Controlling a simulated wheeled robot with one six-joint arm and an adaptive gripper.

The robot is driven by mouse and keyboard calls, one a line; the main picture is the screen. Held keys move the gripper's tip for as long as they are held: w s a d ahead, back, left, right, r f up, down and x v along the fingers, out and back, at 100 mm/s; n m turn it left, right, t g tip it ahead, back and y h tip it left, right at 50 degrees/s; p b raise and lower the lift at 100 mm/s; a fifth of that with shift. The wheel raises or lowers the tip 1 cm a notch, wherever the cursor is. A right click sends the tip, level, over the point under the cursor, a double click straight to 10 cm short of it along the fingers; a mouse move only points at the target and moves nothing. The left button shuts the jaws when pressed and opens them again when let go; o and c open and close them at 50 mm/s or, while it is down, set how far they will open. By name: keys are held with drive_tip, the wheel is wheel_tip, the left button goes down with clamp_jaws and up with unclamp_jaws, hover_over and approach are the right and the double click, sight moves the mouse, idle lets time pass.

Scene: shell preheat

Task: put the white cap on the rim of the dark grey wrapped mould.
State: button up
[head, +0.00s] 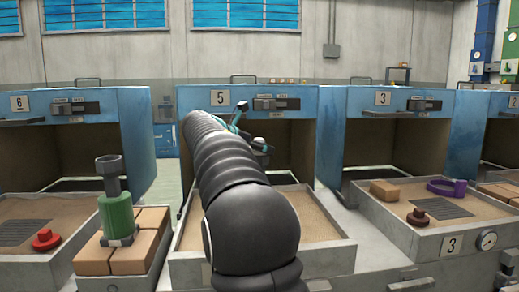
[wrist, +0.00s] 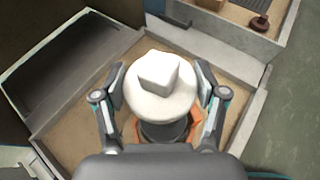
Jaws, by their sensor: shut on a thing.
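The white cap (wrist: 150,104) is a round disc with a square block on top, in the middle of the wrist view. My gripper (wrist: 161,82) is shut on it, one finger at each side. Below the cap shows a dark grey round body (wrist: 165,131), which looks like the mould, with an orange piece around its lower part. The cap hides its rim, and I cannot tell whether the cap touches it. In the head view, my gripper (head: 250,128) shows only partly behind my arm, in front of bay 5. The cap and mould are hidden there.
The sandy tray (head: 325,228) of bay 5 lies under my arm, with raised walls. Left stands a green cylinder (head: 116,215) among tan bricks (head: 133,260). A red knob-like piece (head: 46,239) is farther left. Bay 3's tray holds a purple ring (head: 446,187) and a dark red piece (head: 418,217).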

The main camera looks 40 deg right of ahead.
drive_tip(key=shift+f, duration=0.15)
drive_tip(key=o, duration=1.1)
drive_tip(key=shift+a+r, duration=0.25)
drive_tip(key=shift+r, duration=0.05)
drive_tip(key=v, duration=1.1)
drive_tip(key=shift+a+r+p, duration=0.1)
drive_tip(key=shift+a+p, duration=0.1)
drive_tip(key=shift+p, duration=0.1)
drive_tip(key=s+a+f+m+t+y, duration=0.1)
drive_tip(key=s+a+f+m+y, duration=0.3)
drive_tip(key=s+a+f+m, duration=0.2)
drive_tip(key=s+a+f+m+t+y, duration=0.1)
drive_tip(key=s+a+f+m+y, duration=0.4)
drive_tip(key=s+a+f, duration=0.6)
drive_tip(key=s+a+f+m+t+y, duration=0.2)
drive_tip(key=s+a+f+m+y, duration=0.2)
drive_tip(key=s+a+f+m, duration=0.4)
drive_tip(key=shift+s+a+f, duration=0.15)
drive_tip(key=shift+s+f, duration=0.9)
drive_tip(key=shift+f, duration=0.1)
drive_tip(key=shift+s+a+f, duration=0.15)
drive_tip(key=shift+s+f, duration=0.9)
drive_tip(key=shift+f, duration=0.1)
